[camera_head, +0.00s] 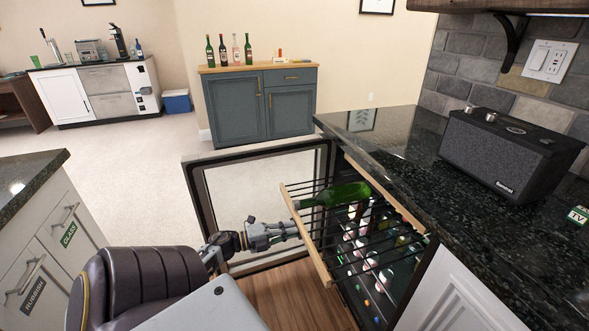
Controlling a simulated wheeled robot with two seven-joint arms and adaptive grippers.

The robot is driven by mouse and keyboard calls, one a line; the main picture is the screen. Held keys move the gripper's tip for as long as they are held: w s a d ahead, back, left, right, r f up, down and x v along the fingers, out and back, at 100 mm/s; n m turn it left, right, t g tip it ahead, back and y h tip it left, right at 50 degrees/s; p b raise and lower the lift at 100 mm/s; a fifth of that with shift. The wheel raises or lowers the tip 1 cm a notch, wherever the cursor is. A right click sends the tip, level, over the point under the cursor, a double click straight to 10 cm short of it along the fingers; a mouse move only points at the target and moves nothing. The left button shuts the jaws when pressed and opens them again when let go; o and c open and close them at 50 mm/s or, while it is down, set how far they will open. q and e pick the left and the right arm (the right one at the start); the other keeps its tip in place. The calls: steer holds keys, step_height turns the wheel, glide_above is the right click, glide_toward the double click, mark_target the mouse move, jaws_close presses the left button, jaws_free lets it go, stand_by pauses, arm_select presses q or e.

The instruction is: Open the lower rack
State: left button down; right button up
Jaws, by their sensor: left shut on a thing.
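A wine cooler under the dark counter has its glass door (190,180) swung open to the left. A wire rack with wooden edges (306,235) sticks out of the cooler. A green bottle (335,196) lies on its wires. More bottles (370,262) show below through the wires, deeper in the cooler. My left gripper (292,229) is at the rack's front wooden edge and shut on it. The fingertips are partly hidden there. I cannot tell how many racks are below. My right gripper is not in view.
A black speaker (500,155) stands on the dark counter (390,140) to the right. A blue-grey cabinet (235,105) stands beyond the open door. Carpet (120,150) is clear.

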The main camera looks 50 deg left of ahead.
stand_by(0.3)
arm_select(q)
steer(key=c, duration=1.6)
jaws_free()
steer(key=shift+v, duration=6.05)
